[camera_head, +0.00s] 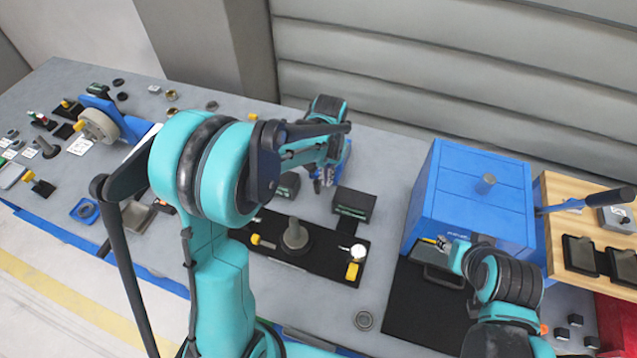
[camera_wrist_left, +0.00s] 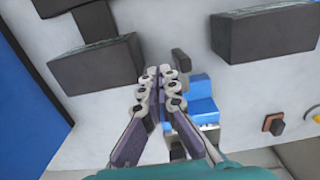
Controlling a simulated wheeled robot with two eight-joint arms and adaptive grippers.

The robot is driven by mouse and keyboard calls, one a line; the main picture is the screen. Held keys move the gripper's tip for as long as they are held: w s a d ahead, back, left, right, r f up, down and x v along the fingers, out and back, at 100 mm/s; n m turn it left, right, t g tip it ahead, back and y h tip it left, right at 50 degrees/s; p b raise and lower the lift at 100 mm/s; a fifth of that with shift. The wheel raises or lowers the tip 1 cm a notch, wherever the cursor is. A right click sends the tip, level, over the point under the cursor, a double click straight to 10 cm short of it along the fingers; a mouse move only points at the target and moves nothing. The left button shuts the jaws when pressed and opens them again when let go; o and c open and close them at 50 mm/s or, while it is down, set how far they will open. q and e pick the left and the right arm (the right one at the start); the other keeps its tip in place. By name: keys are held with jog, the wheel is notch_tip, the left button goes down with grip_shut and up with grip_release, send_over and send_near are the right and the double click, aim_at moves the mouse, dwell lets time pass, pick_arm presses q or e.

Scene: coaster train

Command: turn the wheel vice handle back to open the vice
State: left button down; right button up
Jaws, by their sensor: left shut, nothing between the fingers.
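My left gripper (camera_head: 318,184) points down near the back middle of the bench in the head view, partly behind its own wrist. In the left wrist view its fingers (camera_wrist_left: 158,76) are together with nothing between them. Just right of them is a small blue device (camera_wrist_left: 200,98), apparently the vice, with a dark bar (camera_wrist_left: 181,61) that looks like its handle. The fingers overlap its edge in the picture; I cannot tell whether they touch it. In the head view the blue device (camera_head: 343,160) is mostly hidden. My right gripper (camera_head: 442,243) is small and unclear beside the blue box.
Dark blocks (camera_head: 354,205) and a black fixture plate (camera_head: 330,262) with a grey post lie in front of the left gripper. A big blue box (camera_head: 470,200) stands at the right. A blue stand with a beige wheel (camera_head: 99,124) is at the left.

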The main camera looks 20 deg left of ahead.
pick_arm(q)
jog(key=shift+f+b, duration=0.9)
jog(key=shift+f, duration=0.25)
jog(key=shift+a, duration=2.55)
dwell(0.4)
notch_tip(320, 180, up, 8)
jog(key=p, duration=0.5)
dwell(0.4)
jog(key=shift+f, duration=0.1)
dwell(0.4)
